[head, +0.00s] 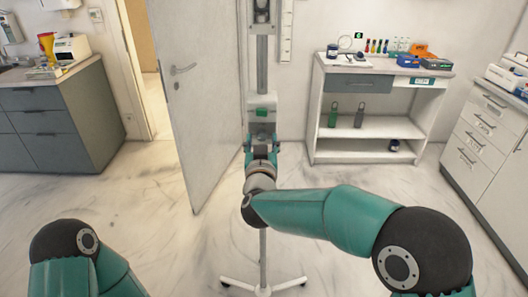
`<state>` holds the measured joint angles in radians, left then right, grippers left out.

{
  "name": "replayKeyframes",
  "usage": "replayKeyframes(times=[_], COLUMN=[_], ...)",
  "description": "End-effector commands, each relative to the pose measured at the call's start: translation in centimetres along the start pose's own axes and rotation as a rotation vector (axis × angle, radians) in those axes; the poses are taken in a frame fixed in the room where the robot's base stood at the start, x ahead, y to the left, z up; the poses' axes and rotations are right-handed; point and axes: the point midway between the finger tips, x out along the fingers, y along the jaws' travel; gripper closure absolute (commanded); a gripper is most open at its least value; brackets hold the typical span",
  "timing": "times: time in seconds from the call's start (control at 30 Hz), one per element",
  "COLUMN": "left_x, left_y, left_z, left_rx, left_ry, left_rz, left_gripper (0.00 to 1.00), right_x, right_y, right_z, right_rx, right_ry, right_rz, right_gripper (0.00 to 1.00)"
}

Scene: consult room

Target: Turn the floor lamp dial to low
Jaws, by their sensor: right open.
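The floor lamp stands in front of me, with a grey pole (262,65) and a white legged base (236,284) on the floor. A dark fitting (262,12) shows at the top of the pole. A pale box with a small green label (262,112) sits partway up the pole. My right gripper (262,135) is open, just below this box in the picture. I cannot tell whether it touches the lamp. No dial can be made out; the gripper and wrist cover part of the lamp. My left gripper is out of view; only part of that arm shows at bottom left.
A half-open grey door (198,100) stands just left of the lamp. A grey cabinet (55,120) is at left. A white shelf unit (372,128) with bottles and boxes stands back right, and white drawers (480,145) at far right. Floor at lower left is clear.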

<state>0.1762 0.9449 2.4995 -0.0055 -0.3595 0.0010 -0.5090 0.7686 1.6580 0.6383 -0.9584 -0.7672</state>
Motion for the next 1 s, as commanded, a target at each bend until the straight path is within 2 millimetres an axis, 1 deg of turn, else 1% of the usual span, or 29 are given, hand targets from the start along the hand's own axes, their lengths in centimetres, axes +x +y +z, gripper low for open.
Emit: replayKeyframes(times=[0.17, 0.27, 0.5, 0.6, 0.7, 0.8, 1.0], left_x=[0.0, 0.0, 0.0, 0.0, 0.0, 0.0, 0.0], left_y=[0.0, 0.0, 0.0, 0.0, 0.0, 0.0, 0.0], left_z=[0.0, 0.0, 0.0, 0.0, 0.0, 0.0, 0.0], left_rx=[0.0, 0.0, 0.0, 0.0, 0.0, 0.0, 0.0], left_ry=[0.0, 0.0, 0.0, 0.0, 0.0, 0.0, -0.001], left_rz=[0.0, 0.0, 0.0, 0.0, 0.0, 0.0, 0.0], left_gripper=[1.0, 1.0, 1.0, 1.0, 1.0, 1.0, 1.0], right_x=[-1.8, -3.6, -8.5, -10.1, -11.1, -11.6, -11.8], right_y=[-0.1, -0.1, -0.1, -0.1, -0.1, 0.0, 0.0], right_z=[-0.1, -0.1, 0.1, 0.1, 0.2, 0.2, 0.2], right_rx=[0.0, -0.001, -0.001, 0.0, -0.001, 0.0, 0.0], right_ry=[0.0, 0.0, -0.002, -0.002, -0.003, -0.002, -0.002], right_rz=[-0.002, -0.003, -0.004, -0.003, -0.002, 0.0, 0.0], right_gripper=[0.47, 0.47, 0.47, 0.47, 0.47, 0.47, 0.47])
